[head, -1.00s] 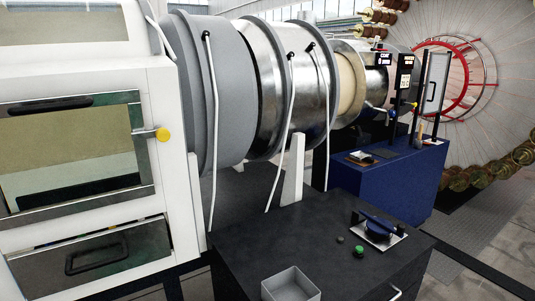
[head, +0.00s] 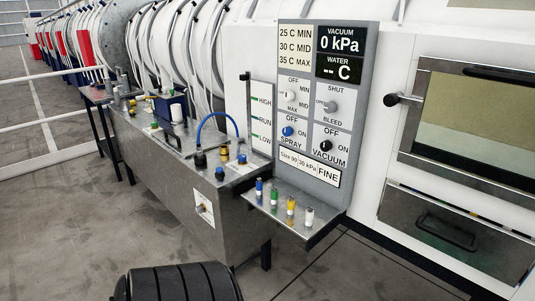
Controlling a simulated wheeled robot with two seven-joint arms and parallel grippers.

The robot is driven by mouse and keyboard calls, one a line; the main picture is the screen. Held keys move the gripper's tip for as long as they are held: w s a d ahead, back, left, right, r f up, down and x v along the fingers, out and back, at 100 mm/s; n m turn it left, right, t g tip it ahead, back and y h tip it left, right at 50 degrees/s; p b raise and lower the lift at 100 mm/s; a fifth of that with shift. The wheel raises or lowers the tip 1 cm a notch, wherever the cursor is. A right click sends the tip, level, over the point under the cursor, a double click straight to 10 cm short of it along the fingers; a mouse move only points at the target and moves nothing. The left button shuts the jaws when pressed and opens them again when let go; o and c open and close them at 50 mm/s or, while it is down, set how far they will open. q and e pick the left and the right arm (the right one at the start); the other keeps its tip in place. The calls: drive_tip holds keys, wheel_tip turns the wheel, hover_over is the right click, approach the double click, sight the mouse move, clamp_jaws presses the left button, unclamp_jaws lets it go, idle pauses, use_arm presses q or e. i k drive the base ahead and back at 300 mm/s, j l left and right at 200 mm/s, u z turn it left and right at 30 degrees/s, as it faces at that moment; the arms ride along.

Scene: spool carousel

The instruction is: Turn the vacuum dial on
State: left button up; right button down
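The vacuum dial (head: 325,146) is a small black knob at the lower right of the grey upright control panel (head: 357,100) in the head view. OFF is printed above it, ON to its right and VACUUM below. Its exact pointing is too small to read surely. The display (head: 340,41) at the panel's top right reads VACUUM 0 kPa. Neither of my grippers is in view.
Beside the dial are a blue spray knob (head: 287,132) and two pale knobs above. A small shelf (head: 270,214) below holds several coloured pegs. A metal trough (head: 185,165) runs left. The floor (head: 62,210) at left is open.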

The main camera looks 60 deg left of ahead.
sight(326, 145)
drive_tip(key=u, duration=1.75)
